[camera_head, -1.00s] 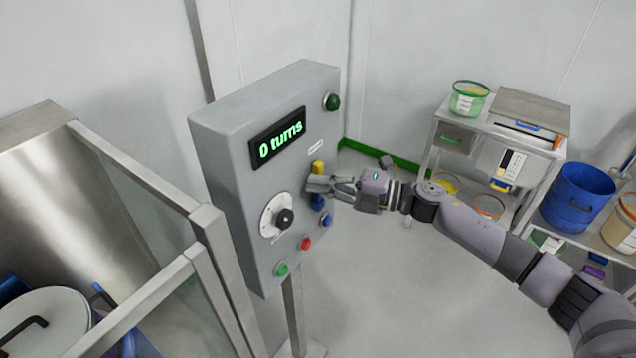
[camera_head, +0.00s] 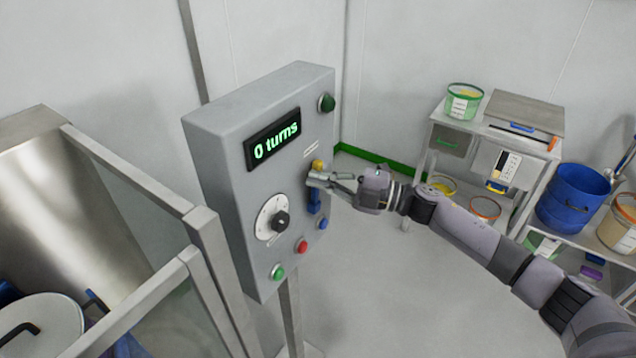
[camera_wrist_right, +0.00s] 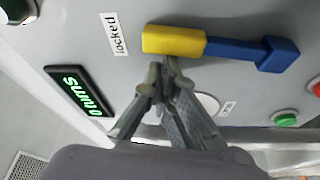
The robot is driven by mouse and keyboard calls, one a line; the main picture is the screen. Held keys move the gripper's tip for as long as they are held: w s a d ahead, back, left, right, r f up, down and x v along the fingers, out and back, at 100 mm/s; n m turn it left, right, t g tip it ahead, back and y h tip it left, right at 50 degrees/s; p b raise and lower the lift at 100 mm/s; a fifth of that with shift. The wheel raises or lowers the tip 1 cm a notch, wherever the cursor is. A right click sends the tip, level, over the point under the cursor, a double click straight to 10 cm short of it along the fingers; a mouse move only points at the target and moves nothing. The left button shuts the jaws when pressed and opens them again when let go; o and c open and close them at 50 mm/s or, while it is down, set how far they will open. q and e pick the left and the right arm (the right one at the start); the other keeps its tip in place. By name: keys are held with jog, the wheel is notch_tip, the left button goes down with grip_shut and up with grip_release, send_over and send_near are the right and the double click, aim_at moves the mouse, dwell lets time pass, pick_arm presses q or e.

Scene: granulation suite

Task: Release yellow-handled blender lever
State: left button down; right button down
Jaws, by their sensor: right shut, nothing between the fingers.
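The blender lever has a yellow handle (camera_head: 318,165) and a blue arm (camera_head: 314,200), and sits on the front of the grey control box (camera_head: 226,140). In the right wrist view, the yellow handle (camera_wrist_right: 174,41) lies at the end by the "locked" label (camera_wrist_right: 113,34), and the blue arm (camera_wrist_right: 236,50) runs right. My right gripper (camera_head: 314,179) is shut and empty, its fingertips close beside the yellow handle. In the right wrist view the fingertips (camera_wrist_right: 162,72) show just below the handle; I cannot tell whether they touch it. My left gripper is not in view.
A glass-panelled rail (camera_head: 150,178) stands left. A shelf cart (camera_head: 436,130) with a green-rimmed tub (camera_head: 463,101) stands right.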

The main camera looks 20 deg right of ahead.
aim_at(326, 159)
jog(key=shift+w+d+f+b, duration=0.1)
jog(key=shift+w+d+b, duration=0.35)
jog(key=shift+w+d, duration=0.15)
jog(key=shift+w+d+f+m+t+b, duration=0.5)
jog(key=shift+w+d+m+t+b, duration=0.4)
jog(key=shift+m, duration=0.95)
jog(key=shift+w+d+f+m+t+b, duration=0.55)
jog(key=shift+d+m, duration=0.6)
jog(key=shift+m, duration=0.75)
jog(key=shift+w+d+f+m+t+b, duration=0.45)
jog(key=shift+w+d+m+t+b, duration=0.45)
jog(key=shift+m, duration=0.95)
jog(key=shift+s+d+f+g, duration=0.1)
jog(key=shift+g, duration=0.15)
